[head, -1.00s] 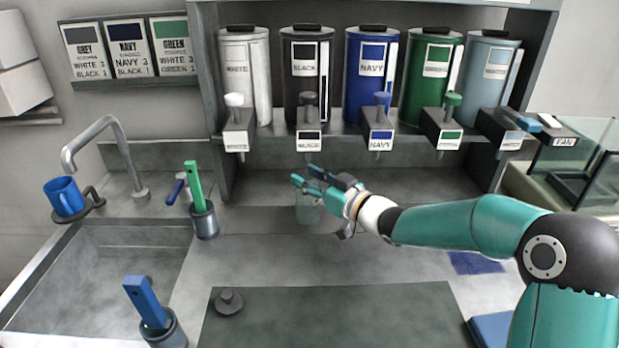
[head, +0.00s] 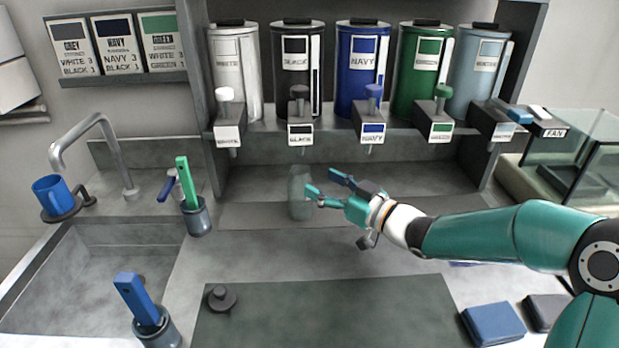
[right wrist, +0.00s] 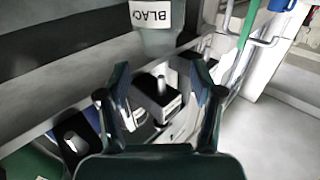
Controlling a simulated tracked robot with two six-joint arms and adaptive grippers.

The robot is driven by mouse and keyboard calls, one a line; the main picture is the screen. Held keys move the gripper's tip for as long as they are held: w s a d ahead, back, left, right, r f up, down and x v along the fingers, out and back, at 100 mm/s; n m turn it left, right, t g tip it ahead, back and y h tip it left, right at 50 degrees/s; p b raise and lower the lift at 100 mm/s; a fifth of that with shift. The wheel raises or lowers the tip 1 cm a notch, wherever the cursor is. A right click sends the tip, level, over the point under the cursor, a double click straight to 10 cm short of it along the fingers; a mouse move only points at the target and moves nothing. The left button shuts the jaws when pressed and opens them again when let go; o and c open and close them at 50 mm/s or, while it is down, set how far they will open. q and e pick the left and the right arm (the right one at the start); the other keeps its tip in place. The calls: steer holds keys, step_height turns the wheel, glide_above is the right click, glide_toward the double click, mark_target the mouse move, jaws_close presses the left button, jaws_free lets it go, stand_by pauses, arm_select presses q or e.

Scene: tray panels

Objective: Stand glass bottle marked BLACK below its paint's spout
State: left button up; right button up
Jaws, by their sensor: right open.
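The glass bottle (head: 299,197) stands upright on the counter under the black paint's spout (head: 300,150), which hangs from the tap labelled BLACK. I cannot tell if it is exactly centred in depth. In the right wrist view the bottle (right wrist: 160,42) shows a white label (right wrist: 150,14) reading "BLAC", cut by the frame's top. My right gripper (head: 321,184) is open and empty, just right of the bottle, its fingers pointing toward it. In the right wrist view the fingers (right wrist: 160,82) are spread, with the bottle beyond their tips. My left gripper is not in view.
The black canister (head: 297,85) stands between the white (head: 235,90) and navy (head: 362,95) ones. Green-handled (head: 183,178) and blue-handled (head: 137,298) tools stand in cups at left, near the sink (head: 75,285) and faucet (head: 100,125). A dark mat (head: 330,315) lies in front.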

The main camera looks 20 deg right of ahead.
steer(key=v, duration=0.5)
stand_by(0.4)
